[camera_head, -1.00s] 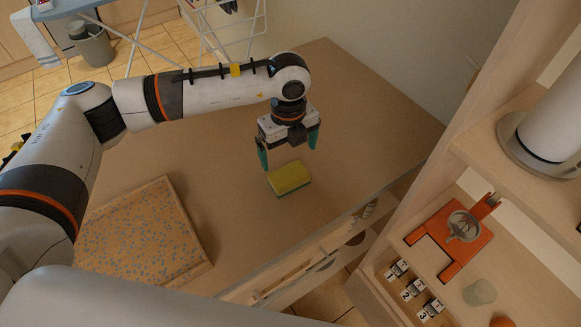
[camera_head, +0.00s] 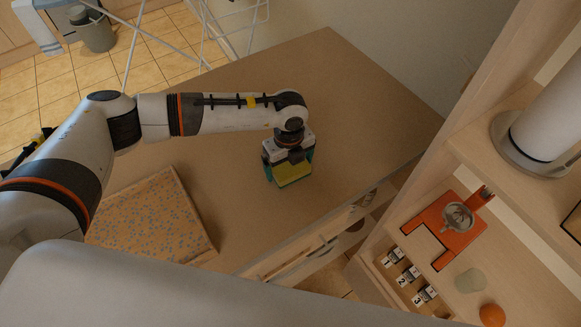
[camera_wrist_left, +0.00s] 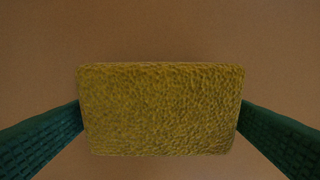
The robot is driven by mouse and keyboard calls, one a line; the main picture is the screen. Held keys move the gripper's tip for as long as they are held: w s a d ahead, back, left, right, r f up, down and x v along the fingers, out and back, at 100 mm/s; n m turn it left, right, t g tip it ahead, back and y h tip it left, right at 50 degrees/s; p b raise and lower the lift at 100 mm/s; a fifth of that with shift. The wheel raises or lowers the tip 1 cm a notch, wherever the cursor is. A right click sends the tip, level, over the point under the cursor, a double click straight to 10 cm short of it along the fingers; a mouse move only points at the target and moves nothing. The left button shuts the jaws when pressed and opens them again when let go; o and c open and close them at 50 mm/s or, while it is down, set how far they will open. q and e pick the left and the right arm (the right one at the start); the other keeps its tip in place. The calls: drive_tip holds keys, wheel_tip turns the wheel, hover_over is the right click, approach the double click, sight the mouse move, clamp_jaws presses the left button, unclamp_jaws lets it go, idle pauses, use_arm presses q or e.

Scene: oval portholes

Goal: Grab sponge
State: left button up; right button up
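The sponge (camera_head: 294,174), yellow on top with a green underside, lies on the brown tabletop (camera_head: 345,110). My left gripper (camera_head: 290,176) points down over it, its green fingers at the sponge's two short ends. In the left wrist view the sponge (camera_wrist_left: 160,110) fills the space between the fingers, level across the picture. The fingers look as wide apart as before, so I take the gripper as open around the sponge. The fingertips are hidden past the sponge's edges, and contact cannot be made out. My right gripper is not in view.
A speckled board (camera_head: 150,222) lies on the table left of the sponge. A wooden shelf at right holds an orange stand (camera_head: 452,222), numbered blocks (camera_head: 405,277), a small cup (camera_head: 469,281) and an orange ball (camera_head: 492,314). The table beyond the sponge is clear.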

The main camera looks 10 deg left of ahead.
use_arm(q)
drive_tip(key=c, duration=0.6)
drive_tip(key=shift+c, duration=0.3)
